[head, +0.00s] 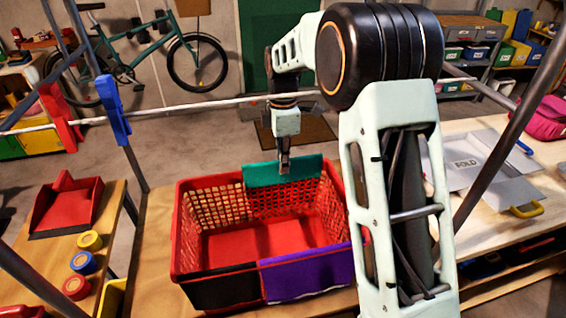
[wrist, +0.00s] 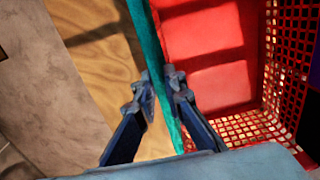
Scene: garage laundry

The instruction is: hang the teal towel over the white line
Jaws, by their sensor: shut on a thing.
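The teal towel (head: 300,170) hangs over the far rim of the red basket (head: 187,245), its folded edge on top. My gripper (head: 284,163) points down at this edge and is shut on the towel. In the wrist view, the towel (wrist: 150,45) is a narrow teal strip running between the two fingers (wrist: 162,92), with the basket's red inside to the right. The white line (head: 190,109) runs across the head view above and behind the basket; my arm hides part of it. The towel's far side is hidden in the head view.
A black cloth (head: 222,289) and a purple cloth (head: 308,274) hang over the basket's near rim. Blue (head: 112,108) and red (head: 62,118) clothespins sit on the line at left. Metal poles (head: 130,165) frame the space. A grey folding board (head: 470,165) lies right.

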